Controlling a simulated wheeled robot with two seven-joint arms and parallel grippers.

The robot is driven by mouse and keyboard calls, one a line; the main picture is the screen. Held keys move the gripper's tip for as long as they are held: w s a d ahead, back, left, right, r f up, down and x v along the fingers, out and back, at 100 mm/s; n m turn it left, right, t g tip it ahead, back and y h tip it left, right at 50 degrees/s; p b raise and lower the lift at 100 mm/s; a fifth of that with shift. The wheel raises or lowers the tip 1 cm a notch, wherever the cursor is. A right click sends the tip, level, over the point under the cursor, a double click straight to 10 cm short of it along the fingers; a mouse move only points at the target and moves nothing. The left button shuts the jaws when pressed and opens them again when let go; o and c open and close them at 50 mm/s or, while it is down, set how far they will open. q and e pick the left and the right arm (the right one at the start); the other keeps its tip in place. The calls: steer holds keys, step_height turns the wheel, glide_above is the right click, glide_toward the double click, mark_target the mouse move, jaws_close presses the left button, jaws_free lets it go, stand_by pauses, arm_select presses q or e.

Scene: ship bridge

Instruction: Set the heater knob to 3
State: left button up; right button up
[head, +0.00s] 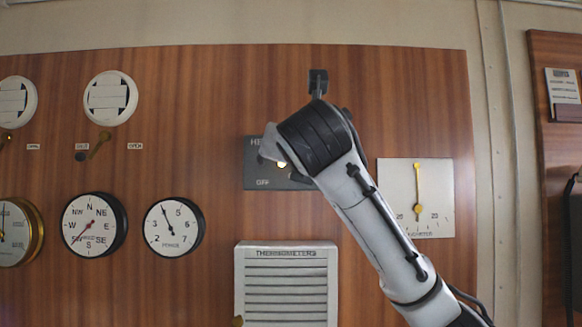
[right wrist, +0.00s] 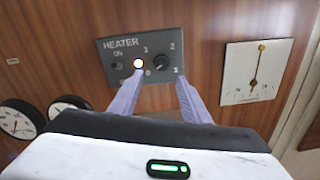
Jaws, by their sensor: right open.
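The dark heater panel (right wrist: 108,76) is on the wood wall. In the right wrist view it shows HEATER, ON, a small switch (right wrist: 117,66), a lit lamp (right wrist: 138,63) and a round dark knob (right wrist: 160,63) with numbers around it. I cannot tell which number the knob points to. My right gripper (right wrist: 160,76) is open and empty, its two fingers apart in front of the panel, with the knob between them in the picture. I cannot tell whether they touch it. In the head view my right arm hides the knob and much of the panel (head: 258,183).
A white gauge (head: 416,226) is right of the panel. A white louvred thermometer box (head: 286,290) is below it, with round dials (head: 173,228) to the left. A small dark bracket (head: 318,80) is above my right wrist.

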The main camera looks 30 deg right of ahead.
steer(key=p+x, duration=0.2)
steer(key=x, duration=0.7)
steer(key=shift+d, duration=0.2)
steer(key=c, duration=1)
arm_select(q)
steer(key=shift+s+r, duration=0.3)
steer(key=shift+r, duration=0.3)
steer(key=shift+s+r, duration=0.25)
steer(key=shift+r, duration=0.3)
arm_select(e)
steer(key=shift+c, duration=0.2)
steer(key=shift+m, duration=0.3)
